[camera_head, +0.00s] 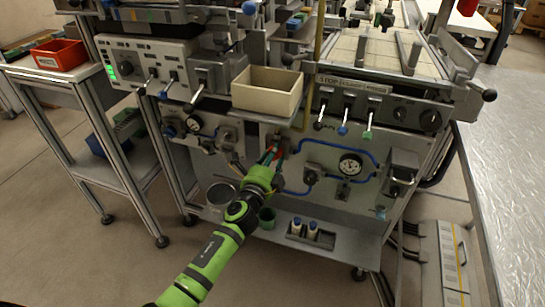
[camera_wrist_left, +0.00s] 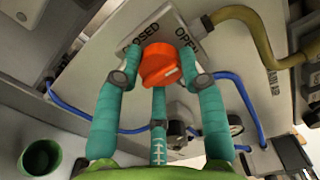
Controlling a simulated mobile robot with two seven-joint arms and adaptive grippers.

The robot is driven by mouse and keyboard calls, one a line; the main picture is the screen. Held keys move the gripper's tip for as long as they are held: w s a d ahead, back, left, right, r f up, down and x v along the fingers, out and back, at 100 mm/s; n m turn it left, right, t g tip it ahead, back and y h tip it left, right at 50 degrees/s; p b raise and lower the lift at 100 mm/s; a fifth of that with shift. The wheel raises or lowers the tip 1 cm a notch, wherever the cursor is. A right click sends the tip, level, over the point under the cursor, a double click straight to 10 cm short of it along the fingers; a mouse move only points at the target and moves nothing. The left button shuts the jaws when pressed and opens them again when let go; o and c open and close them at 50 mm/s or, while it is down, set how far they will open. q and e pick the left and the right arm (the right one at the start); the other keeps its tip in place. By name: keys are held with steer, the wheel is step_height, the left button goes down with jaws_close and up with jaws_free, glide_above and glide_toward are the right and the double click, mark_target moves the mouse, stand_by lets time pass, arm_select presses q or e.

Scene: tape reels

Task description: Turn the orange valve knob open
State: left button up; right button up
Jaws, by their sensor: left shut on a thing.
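The orange valve knob (camera_wrist_left: 160,65) sits below a plate (camera_wrist_left: 165,32) marked CLOSED and OPEN in the left wrist view. My left gripper (camera_wrist_left: 161,72) has its teal fingers shut on the knob, one at each side, with a third finger below it. In the head view my left gripper (camera_head: 268,160) reaches the front panel, and only a little of the orange knob (camera_head: 276,153) shows between the fingers. The knob's exact angle is hard to tell. My right gripper is in neither view.
Blue hoses (camera_head: 330,143) and a round gauge (camera_head: 350,164) are on the panel to the right. A beige bin (camera_head: 267,92) stands above the gripper. A red bin (camera_head: 58,55) is on the left cart.

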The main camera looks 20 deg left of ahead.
arm_select(q)
steer(key=shift+r, duration=0.15)
steer(key=o, duration=1.1)
steer(key=shift+o, duration=0.2)
steer(key=s, duration=1.2)
steer(key=shift+a, duration=0.2)
